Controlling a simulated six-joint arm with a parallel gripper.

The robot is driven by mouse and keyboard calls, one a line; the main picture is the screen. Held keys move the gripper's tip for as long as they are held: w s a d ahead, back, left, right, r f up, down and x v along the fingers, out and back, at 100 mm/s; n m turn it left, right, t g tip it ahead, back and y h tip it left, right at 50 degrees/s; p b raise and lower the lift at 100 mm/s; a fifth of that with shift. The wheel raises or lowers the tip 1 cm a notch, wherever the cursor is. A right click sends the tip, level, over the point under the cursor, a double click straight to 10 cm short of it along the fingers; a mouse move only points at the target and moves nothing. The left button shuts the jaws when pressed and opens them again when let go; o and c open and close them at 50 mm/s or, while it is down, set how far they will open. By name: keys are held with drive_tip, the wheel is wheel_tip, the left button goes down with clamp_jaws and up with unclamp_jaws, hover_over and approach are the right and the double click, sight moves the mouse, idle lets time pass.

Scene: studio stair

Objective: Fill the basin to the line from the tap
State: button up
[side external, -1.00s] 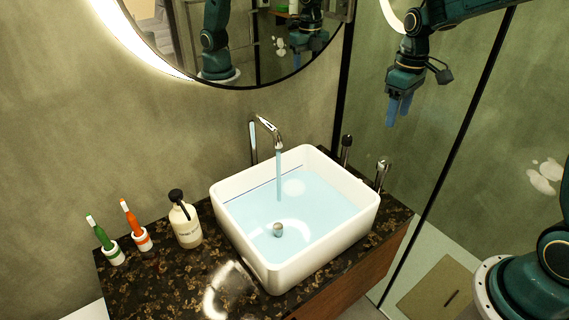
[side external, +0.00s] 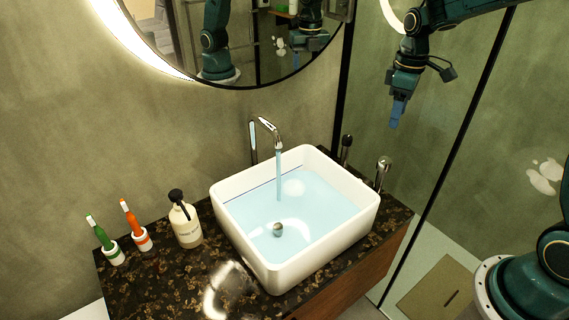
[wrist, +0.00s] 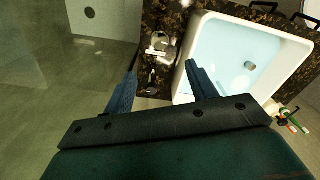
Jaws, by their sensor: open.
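The white basin (side external: 320,258) stands on the dark counter with pale blue water (side external: 315,212) in it. A thin dark line (side external: 250,193) shows on its inner back-left wall, just above the water there. A blue stream (side external: 279,180) runs from the chrome tap (side external: 268,126) into the water.
A round mirror (side external: 270,82) hangs above. A dark-framed glass panel (side external: 440,175) rises at the right.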

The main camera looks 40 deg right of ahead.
sight(385, 160)
drive_tip(key=n, duration=0.3)
drive_tip(key=shift+f, duration=0.15)
wheel_tip(385, 160, down, 14)
drive_tip(key=shift+r, duration=0.25)
idle(0.7)
drive_tip(key=c, duration=1)
